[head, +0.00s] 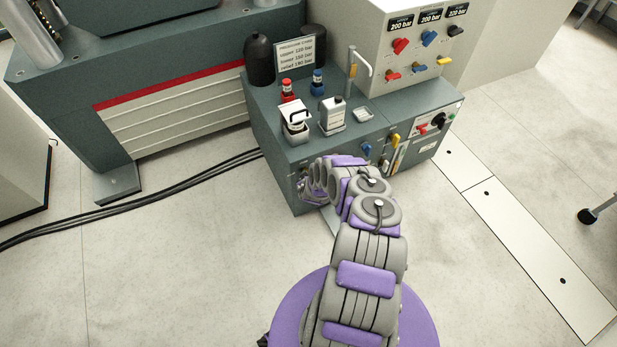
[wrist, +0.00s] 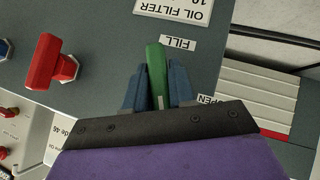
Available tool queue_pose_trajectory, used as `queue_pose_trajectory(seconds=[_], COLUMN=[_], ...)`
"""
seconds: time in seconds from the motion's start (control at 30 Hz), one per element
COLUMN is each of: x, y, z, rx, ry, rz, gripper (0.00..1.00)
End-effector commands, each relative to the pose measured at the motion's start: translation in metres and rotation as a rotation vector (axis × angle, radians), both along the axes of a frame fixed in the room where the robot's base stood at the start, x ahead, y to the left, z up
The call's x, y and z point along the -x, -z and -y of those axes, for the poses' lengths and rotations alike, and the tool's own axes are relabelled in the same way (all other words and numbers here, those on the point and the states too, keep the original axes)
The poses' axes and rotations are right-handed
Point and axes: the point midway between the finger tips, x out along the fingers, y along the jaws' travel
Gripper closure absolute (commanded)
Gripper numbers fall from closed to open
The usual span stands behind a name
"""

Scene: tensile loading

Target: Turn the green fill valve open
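The green fill valve (wrist: 157,72) shows in the wrist view as a green handle below the upside-down FILL label (wrist: 178,43). Its length runs up and down in the picture, with a slight tilt. The two blue-grey fingers of my gripper (wrist: 158,92) stand on both sides of the handle, with no clear gap, so my gripper looks shut on it. An OPEN label (wrist: 210,99) is partly hidden beside the right finger. In the head view my gripper (head: 309,188) is at the front of the grey-green cabinet (head: 275,150), and the green valve is hidden there.
A red valve handle (wrist: 50,65) is left of the green one in the wrist view. Black cables (head: 150,192) cross the floor at left.

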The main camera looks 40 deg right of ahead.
Motion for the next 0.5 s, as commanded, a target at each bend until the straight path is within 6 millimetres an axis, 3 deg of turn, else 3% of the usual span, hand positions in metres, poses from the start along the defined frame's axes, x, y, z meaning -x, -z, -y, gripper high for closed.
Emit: queue_pose_trajectory(seconds=[0.2,0.5], x=[-0.0006,-0.0016], y=[0.0011,0.0047], z=[0.0001,-0.0008], rx=[-0.005,0.024], ry=[-0.004,-0.005], rz=[-0.001,-0.010], gripper=[1.00,1.00])
